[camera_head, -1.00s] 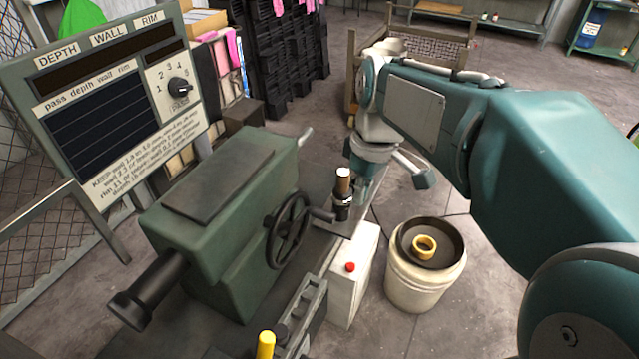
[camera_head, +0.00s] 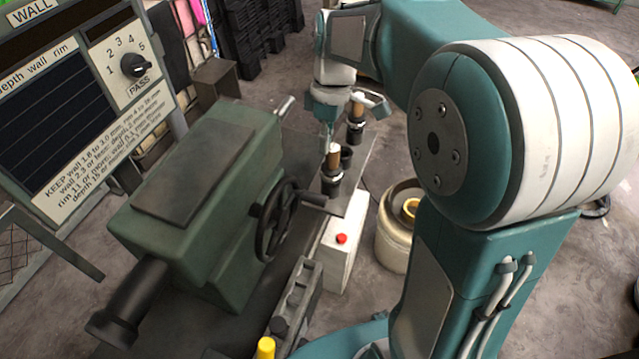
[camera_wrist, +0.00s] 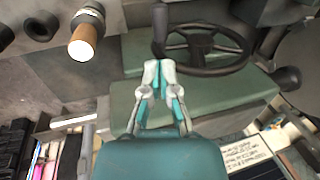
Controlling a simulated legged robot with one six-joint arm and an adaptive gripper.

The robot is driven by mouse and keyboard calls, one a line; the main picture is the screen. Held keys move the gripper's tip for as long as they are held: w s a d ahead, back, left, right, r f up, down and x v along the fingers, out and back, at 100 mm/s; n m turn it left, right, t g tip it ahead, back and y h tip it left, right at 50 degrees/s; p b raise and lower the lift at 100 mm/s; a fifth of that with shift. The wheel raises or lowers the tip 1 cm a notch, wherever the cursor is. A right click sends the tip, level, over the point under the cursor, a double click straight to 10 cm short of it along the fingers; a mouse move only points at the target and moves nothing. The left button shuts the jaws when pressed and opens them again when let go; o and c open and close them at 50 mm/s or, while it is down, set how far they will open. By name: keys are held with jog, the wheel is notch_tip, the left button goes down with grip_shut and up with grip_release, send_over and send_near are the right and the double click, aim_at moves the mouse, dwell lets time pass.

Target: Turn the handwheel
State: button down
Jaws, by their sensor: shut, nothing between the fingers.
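The handwheel (camera_head: 277,222) is a black spoked wheel on the right side of the green machine housing (camera_head: 200,190). Its handle (camera_head: 318,203) sticks out to the right from the rim. In the wrist view the handwheel (camera_wrist: 207,48) lies beyond the fingertips, with its handle (camera_wrist: 160,28) near the top middle. My gripper (camera_wrist: 158,68) is shut and empty, just short of the handle in the picture; I see no clear contact. In the head view my gripper (camera_head: 328,135) points down above and behind the wooden-topped tool.
Wooden-topped tools (camera_head: 332,160) stand on the bench behind the wheel. A white box with a red button (camera_head: 341,239) and a bucket (camera_head: 395,240) stand to the right. A yellow-capped part (camera_head: 265,348) is in front. A gauge board (camera_head: 70,100) stands at left.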

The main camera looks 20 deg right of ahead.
aim_at(321, 196)
jog(key=x, duration=1.1)
jog(key=shift+d+f+g+y, duration=0.1)
jog(key=shift+f+g+y, duration=0.25)
jog(key=shift+f, duration=0.5)
jog(key=shift+s+d+f, duration=0.1)
jog(key=shift+s+f, duration=0.05)
jog(key=shift+f, duration=0.1)
